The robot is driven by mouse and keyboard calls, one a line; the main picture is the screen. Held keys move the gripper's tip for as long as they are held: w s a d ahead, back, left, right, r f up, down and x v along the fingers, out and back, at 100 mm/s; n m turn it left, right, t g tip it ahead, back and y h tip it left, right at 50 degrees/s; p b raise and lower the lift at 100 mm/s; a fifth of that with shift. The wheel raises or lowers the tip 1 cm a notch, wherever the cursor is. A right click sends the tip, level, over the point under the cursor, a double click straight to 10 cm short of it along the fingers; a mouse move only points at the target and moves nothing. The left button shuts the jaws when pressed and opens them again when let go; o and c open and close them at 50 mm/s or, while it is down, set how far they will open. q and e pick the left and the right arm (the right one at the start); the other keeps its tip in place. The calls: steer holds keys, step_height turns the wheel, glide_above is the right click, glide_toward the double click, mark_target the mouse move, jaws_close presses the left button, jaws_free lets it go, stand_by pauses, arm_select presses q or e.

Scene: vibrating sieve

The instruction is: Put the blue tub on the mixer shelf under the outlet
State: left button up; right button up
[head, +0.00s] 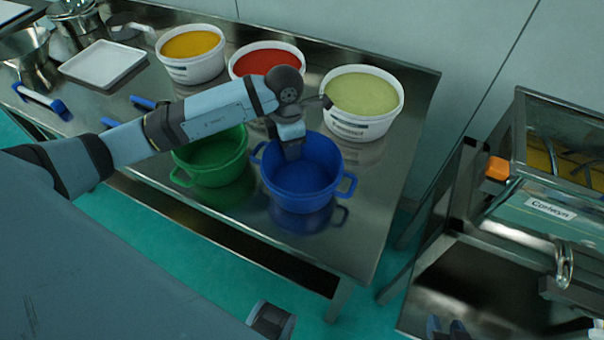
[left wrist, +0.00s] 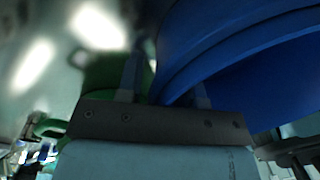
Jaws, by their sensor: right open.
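The blue tub (head: 301,183) stands upright on the steel table, with a handle on each side. It looks empty. My left gripper (head: 292,150) reaches down at its far rim, and its fingertips are hidden in the head view. In the left wrist view the blue tub (left wrist: 245,50) fills the upper right, and the fingers of my left gripper (left wrist: 165,85) stand apart with its rim between them. I cannot tell whether they press on it.
A green tub (head: 212,160) stands close left of the blue tub. White buckets with yellow (head: 190,55), red (head: 267,62) and pale green (head: 363,100) contents stand behind. A white tray (head: 104,64) lies at the left. A floor gap separates the table (head: 390,190) from the mixer.

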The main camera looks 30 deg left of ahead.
arm_select(q)
jaws_close()
steer(key=shift+r, duration=0.1)
step_height(320, 180, up, 20)
steer(key=p, duration=0.1)
stand_by(0.6)
